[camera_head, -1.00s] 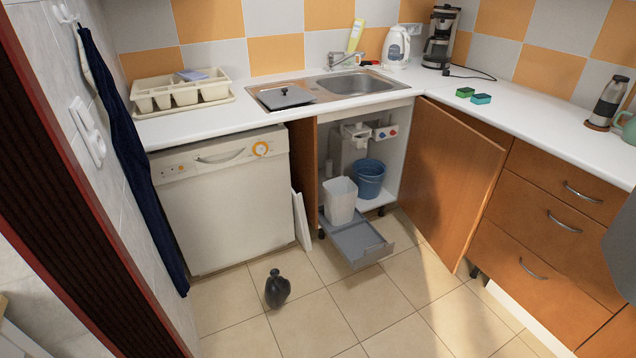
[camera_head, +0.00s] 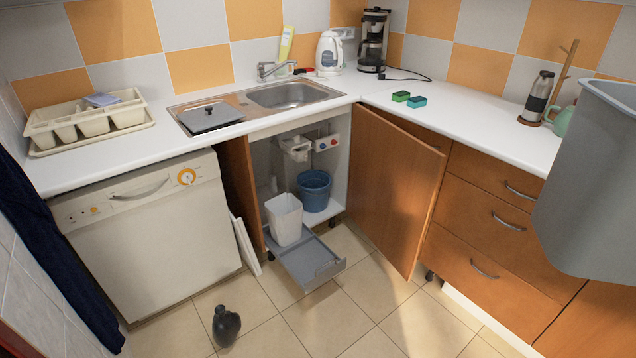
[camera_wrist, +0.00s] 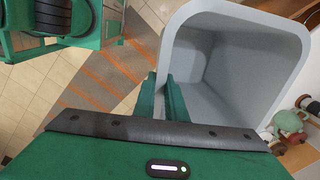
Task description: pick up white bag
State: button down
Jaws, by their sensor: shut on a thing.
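My gripper (camera_wrist: 160,95) is shut on the wall of a grey bin (camera_wrist: 230,28), with the rim between its fingers. The bin looks empty inside. In the head view the grey bin (camera_head: 590,190) hangs at the right edge, in front of the drawers, and my gripper is out of that view. I see nothing that is clearly a white bag. A white, open-topped container (camera_head: 284,220) stands in the open cabinet under the sink, on a grey pull-out tray (camera_head: 318,268).
A blue bucket (camera_head: 314,188) stands behind the white container. The open cabinet door (camera_head: 390,190) juts out to its right. A dark vase (camera_head: 226,326) stands on the floor in front of the dishwasher (camera_head: 150,225). The tiled floor before the cabinet is otherwise clear.

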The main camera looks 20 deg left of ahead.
aim_at(284, 212)
jog(key=u, duration=0.05)
jog(key=i, duration=1.8)
jog(key=u, duration=2.45)
jog(key=i, duration=0.1)
jog(key=u, duration=2.05)
